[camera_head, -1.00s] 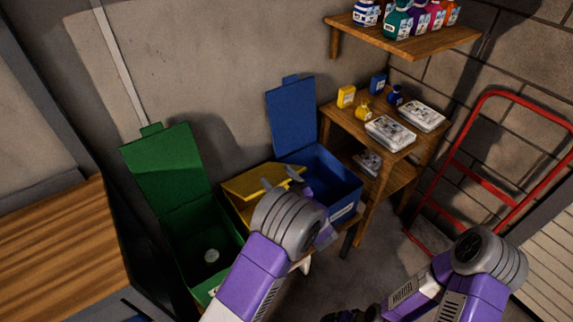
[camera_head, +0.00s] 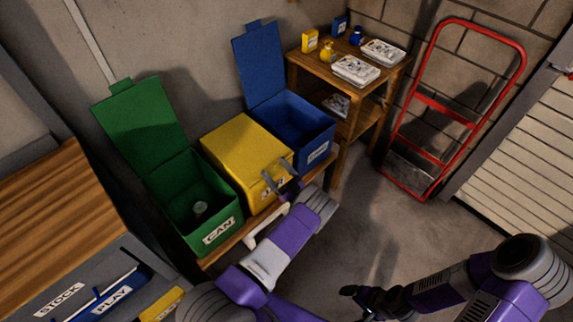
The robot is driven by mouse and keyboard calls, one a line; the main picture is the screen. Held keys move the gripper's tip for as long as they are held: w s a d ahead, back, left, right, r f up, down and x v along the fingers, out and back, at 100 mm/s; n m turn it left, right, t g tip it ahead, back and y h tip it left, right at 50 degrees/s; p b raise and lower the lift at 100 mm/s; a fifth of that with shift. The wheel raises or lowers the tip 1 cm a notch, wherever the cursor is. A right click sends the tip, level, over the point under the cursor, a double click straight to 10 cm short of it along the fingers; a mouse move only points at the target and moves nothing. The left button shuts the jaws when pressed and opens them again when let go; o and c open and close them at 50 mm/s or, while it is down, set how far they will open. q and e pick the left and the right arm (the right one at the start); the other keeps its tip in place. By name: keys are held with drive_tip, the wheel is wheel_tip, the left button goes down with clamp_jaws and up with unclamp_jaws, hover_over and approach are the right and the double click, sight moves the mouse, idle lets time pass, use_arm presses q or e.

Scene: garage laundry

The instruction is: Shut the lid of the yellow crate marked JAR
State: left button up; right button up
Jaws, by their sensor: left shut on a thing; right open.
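The yellow crate (camera_head: 262,200) stands between the green and blue crates, its label partly covered by my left gripper. Its yellow lid (camera_head: 240,147) lies down flat over the opening, shut or very nearly so; a small gap at the front edge cannot be ruled out. My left gripper (camera_head: 277,178) is at the lid's front edge, shut on the lid there, with its fingers covering the contact. My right gripper (camera_head: 362,298) is open and empty, low over the floor to the right of the crates.
The open green crate (camera_head: 218,226) marked CAN holds a can (camera_head: 200,208). The open blue crate (camera_head: 318,135) stands to the right. The crates share a low wooden bench (camera_head: 228,247). A wooden shelf (camera_head: 300,68) and a red hand truck (camera_head: 450,125) stand behind; floor at right is clear.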

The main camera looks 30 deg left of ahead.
use_arm(q)
drive_tip(key=shift+s+d+f, duration=0.1)
drive_tip(key=shift+d+f, duration=0.1)
drive_tip(key=shift+f, duration=0.25)
use_arm(e)
drive_tip(key=shift+s+d, duration=0.15)
drive_tip(key=shift+d, duration=0.1)
use_arm(q)
drive_tip(key=shift+f, duration=0.15)
drive_tip(key=o, duration=1.2)
drive_tip(key=shift+o, duration=1.1)
drive_tip(key=v, duration=0.7)
drive_tip(key=shift+d, duration=0.2)
use_arm(e)
drive_tip(key=shift+r, duration=0.1)
use_arm(q)
drive_tip(key=shift+f, duration=0.15)
